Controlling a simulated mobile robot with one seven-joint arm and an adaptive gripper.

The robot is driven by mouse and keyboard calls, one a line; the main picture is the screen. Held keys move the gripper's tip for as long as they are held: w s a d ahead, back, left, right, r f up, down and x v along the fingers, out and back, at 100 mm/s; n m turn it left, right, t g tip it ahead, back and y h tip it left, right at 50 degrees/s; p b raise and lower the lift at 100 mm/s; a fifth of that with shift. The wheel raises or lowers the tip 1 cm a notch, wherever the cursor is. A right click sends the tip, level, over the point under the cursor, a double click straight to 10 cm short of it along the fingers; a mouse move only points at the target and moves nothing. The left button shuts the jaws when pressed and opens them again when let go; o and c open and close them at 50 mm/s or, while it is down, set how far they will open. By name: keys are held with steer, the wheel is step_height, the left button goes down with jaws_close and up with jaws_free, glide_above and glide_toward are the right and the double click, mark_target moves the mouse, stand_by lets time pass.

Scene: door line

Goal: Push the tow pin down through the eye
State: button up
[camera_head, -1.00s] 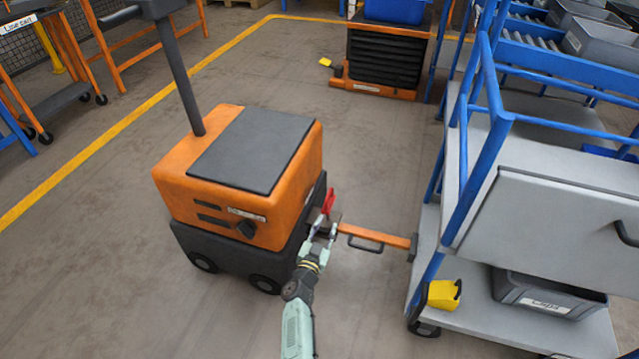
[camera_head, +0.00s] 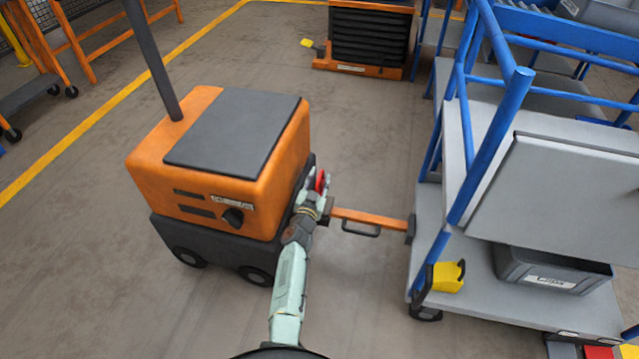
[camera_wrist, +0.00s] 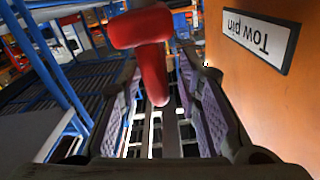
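The red tow pin (camera_head: 319,181) stands at the rear corner of the orange tug (camera_head: 235,110), where the orange tow bar (camera_head: 368,216) meets it. My gripper (camera_head: 316,189) is right at the pin and partly covers it. In the wrist view the pin's red T-shaped handle (camera_wrist: 140,28) lies between the two purple-padded fingers of my gripper (camera_wrist: 160,80). The fingers are spread, and I see gaps beside the red stem.
A label (camera_wrist: 260,38) reading "Tow pin", upside down, is on the tug's orange side, close to my fingers. A grey cart with blue posts (camera_head: 487,150) stands at right, with a yellow piece (camera_head: 446,277) at its corner. Open floor lies behind the tow bar.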

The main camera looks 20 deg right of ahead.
steer(key=shift+w+d, duration=0.15)
steer(key=shift+w, duration=0.1)
steer(key=shift+c, duration=0.5)
jaws_close()
steer(key=shift+f, duration=0.1)
